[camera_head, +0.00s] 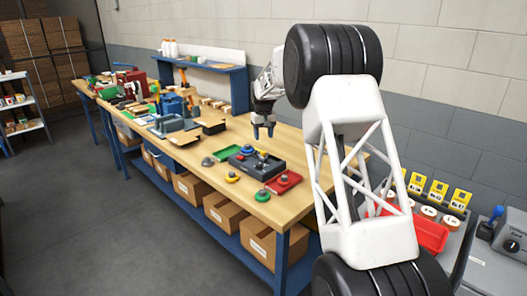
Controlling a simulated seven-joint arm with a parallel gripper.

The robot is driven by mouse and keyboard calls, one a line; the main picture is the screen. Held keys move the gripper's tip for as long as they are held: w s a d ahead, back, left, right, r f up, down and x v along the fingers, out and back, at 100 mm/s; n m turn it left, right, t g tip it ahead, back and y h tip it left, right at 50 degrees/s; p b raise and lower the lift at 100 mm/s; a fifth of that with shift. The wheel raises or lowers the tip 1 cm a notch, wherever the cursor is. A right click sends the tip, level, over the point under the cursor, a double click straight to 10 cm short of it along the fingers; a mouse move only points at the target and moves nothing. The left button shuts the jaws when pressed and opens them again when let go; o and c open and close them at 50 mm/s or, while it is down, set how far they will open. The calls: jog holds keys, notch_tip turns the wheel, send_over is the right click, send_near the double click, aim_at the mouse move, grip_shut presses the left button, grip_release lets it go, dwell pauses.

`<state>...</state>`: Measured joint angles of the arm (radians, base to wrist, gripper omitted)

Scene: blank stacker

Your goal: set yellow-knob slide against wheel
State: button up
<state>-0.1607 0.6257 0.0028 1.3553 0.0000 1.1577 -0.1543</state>
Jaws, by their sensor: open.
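A dark grey fixture (243,166) stands on the wooden bench, with small coloured parts on top, including a blue one (248,150) and a small yellow one (263,153). Which part is the yellow-knob slide is too small to tell. A separate yellow piece (232,178) lies on the bench in front of the fixture. I cannot make out a wheel for certain. My gripper (263,136) points down, open and empty, above the bench just behind the fixture and apart from it.
A green tray (228,153), a grey knob (208,161), a green knob (262,196) and a red plate (285,181) surround the fixture. My arm hides the bench's right end. The bench's front edge (215,188) is clear.

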aim_at(262, 155)
jog(key=shift+f, duration=0.1)
dwell(0.3)
jog(key=shift+f, duration=3.75)
grip_shut()
